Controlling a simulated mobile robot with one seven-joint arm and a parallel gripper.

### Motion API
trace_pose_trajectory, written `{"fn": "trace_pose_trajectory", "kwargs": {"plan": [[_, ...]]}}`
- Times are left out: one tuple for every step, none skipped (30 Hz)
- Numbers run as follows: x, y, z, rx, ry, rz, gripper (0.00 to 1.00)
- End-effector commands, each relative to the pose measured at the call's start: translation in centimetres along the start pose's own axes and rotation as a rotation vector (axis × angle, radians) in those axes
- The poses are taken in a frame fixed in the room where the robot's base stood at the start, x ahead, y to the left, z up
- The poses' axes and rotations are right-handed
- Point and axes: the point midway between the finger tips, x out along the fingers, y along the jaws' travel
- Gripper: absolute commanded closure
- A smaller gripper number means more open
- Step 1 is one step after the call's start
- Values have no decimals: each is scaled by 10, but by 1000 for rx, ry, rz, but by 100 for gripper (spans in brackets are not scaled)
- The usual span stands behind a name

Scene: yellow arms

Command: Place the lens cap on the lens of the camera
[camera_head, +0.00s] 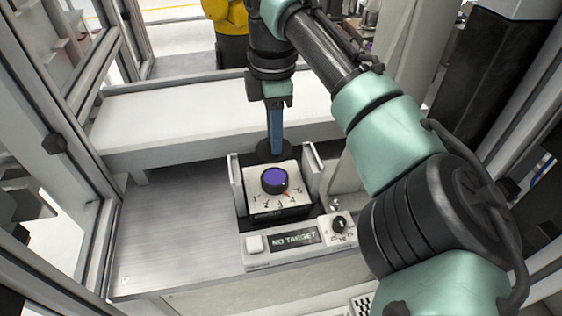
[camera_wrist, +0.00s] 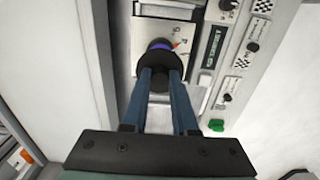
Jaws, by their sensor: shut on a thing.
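My gripper (camera_head: 276,145) has blue fingers and is shut on a black round lens cap (camera_head: 268,153). In the wrist view the fingertips (camera_wrist: 161,76) meet on the cap (camera_wrist: 160,59). The camera lens (camera_head: 274,180) is a dark ring with purple glass, facing up from a white dial plate (camera_head: 258,202). In the head view the cap appears just behind the lens, and the lens is uncovered. In the wrist view the cap hides most of the lens, leaving a purple edge (camera_wrist: 160,43). The gap between cap and lens is hard to judge.
Upright grey brackets (camera_head: 237,184) flank the dial plate. In front is a panel with a "NO TARGET" display (camera_head: 295,239), a white button (camera_head: 256,244) and a black knob (camera_head: 339,224). Bare metal counter (camera_head: 170,230) lies left. A white ledge (camera_head: 180,115) runs behind.

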Motion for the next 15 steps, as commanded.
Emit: {"fn": "trace_pose_trajectory", "kwargs": {"plan": [[11,-1,0,1,-1,-2,100],[16,0,0,1,0,-1,100],[22,-1,0,2,0,-2,100],[25,-1,0,2,0,-2,100],[27,0,0,2,0,0,100],[30,0,0,2,0,0,100],[32,0,0,2,0,0,100],[34,0,0,2,-1,0,100],[37,0,0,2,-1,-1,100],[40,0,0,2,-1,0,100],[44,0,0,2,-1,0,100],[50,0,0,1,-1,-1,100],[55,-1,0,1,-1,-2,100],[59,0,0,2,0,-1,100],[64,-1,0,2,0,-2,100]]}}
